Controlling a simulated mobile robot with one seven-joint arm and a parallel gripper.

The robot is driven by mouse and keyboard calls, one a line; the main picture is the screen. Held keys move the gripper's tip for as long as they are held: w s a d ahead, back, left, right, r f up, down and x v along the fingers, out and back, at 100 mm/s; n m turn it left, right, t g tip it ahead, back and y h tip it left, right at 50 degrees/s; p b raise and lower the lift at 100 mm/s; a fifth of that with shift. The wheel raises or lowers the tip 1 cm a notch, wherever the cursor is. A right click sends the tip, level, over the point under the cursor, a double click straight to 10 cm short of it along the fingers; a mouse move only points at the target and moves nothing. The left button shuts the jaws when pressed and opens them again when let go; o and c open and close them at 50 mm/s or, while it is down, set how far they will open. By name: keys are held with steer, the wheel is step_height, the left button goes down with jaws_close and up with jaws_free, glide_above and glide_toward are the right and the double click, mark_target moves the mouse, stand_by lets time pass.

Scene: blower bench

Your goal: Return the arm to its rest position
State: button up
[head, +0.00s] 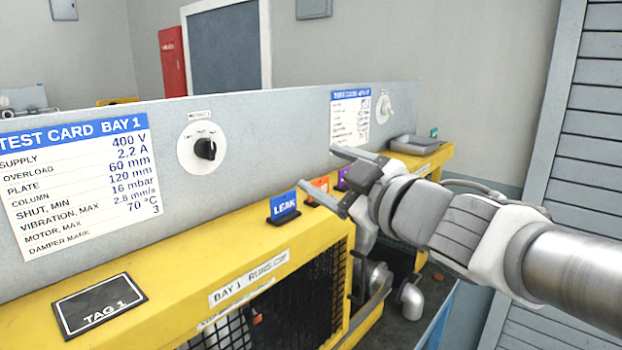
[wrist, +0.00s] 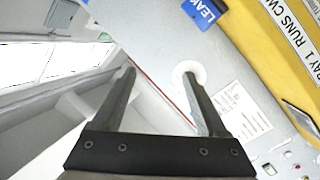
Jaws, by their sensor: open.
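My gripper (head: 328,175) is open and empty in the head view, held in the air above the right part of the yellow bench. Its two grey fingers are spread apart and point left. In the wrist view the two fingers (wrist: 160,80) also stand apart with nothing between them. My arm reaches in from the right edge of the head view. The fingers look apart from the panel and the tags, though the exact gap to the panel cannot be told.
A grey panel (head: 271,125) with a test card (head: 78,185) and a black knob (head: 205,149) stands along the yellow bench (head: 190,265). A blue LEAK tag (head: 284,207) and an orange tag (head: 318,188) stand near my gripper. A slatted grey wall (head: 570,180) is at right.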

steer(key=s+d+f+m+g+h, duration=0.3)
steer(key=s+d+f+m+h, duration=0.2)
steer(key=d+f+m+h, duration=0.75)
steer(key=s+f+m+g+y+b, duration=0.1)
steer(key=s+f+g+y, duration=0.2)
steer(key=s+f+g, duration=0.3)
steer(key=s+f, duration=0.3)
steer(key=s, duration=0.4)
steer(key=shift+a+m, duration=0.25)
steer(key=shift+m, duration=0.1)
